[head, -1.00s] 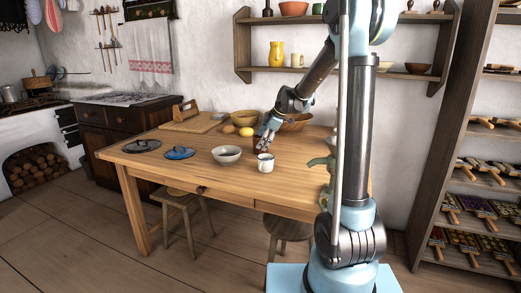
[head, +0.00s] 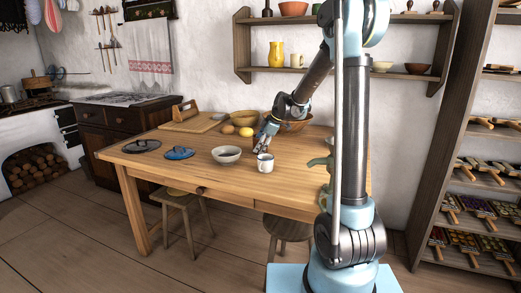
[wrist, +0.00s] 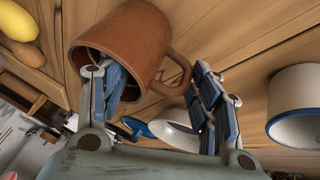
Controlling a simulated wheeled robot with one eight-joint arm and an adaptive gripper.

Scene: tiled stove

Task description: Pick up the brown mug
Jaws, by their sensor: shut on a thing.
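The brown mug (wrist: 125,42) fills the upper left of the wrist view, tilted, with its handle toward the right. My gripper (wrist: 165,95) is shut on it: the left finger reaches into the mug's mouth, and the right finger lies on the outside by the handle. In the head view my gripper (head: 265,141) is over the back right part of the table, behind the white mug. There the brown mug is too small and covered to make out clearly. I cannot tell how far it is above the tabletop.
The white mug (head: 265,163) stands close in front; its blue rim shows in the wrist view (wrist: 299,108). A grey-white bowl (head: 227,155), a blue lid (head: 179,153) and a dark lid (head: 141,146) lie further left. Wooden bowls and yellow fruit (head: 246,132) are behind. The table's front is clear.

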